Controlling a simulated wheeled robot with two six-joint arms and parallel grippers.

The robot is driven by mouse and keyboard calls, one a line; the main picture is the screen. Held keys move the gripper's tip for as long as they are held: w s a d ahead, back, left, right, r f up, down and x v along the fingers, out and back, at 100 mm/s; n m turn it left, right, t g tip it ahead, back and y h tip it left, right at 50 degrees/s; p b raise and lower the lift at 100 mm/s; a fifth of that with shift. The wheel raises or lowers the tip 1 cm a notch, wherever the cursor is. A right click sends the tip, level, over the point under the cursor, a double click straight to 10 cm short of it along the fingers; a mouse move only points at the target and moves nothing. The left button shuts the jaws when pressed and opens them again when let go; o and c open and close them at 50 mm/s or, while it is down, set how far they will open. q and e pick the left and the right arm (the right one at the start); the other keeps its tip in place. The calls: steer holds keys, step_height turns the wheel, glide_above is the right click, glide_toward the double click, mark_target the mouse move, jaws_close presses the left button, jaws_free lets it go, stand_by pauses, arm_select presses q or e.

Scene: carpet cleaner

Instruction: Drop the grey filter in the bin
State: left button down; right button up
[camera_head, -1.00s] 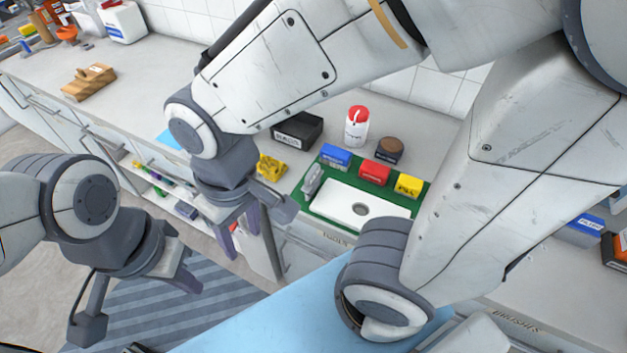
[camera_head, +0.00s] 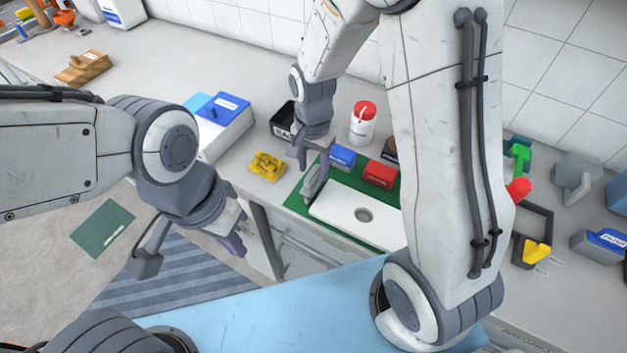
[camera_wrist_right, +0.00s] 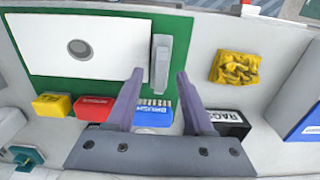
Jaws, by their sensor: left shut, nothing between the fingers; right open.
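A grey long piece (camera_head: 309,186), which looks like the grey filter, stands at the left end of the white tray (camera_head: 340,212) on the green mat (camera_head: 297,203). It also shows in the right wrist view (camera_wrist_right: 161,62), between and just beyond my fingertips. My right gripper (camera_head: 313,163) is open and empty above it; the wrist view shows its two fingers (camera_wrist_right: 160,75) spread around its near end. My left gripper (camera_head: 236,240) is shut and empty, in front of the counter at left. I cannot pick out a bin for certain.
Blue (camera_head: 342,157) and red (camera_head: 379,174) boxes stand behind the tray. A black rags box (camera_wrist_right: 228,123), yellow cloth (camera_head: 267,166), white bottle (camera_head: 363,123) and white-and-blue box (camera_head: 222,125) are nearby. Striped floor mat (camera_head: 180,275) lies below.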

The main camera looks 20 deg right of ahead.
mark_target(312, 180)
steer(key=shift+a+f+p, duration=0.1)
steer(key=shift+f+p, duration=0.45)
steer(key=shift+f, duration=2.1)
jaws_close()
steer(key=shift+r, duration=0.1)
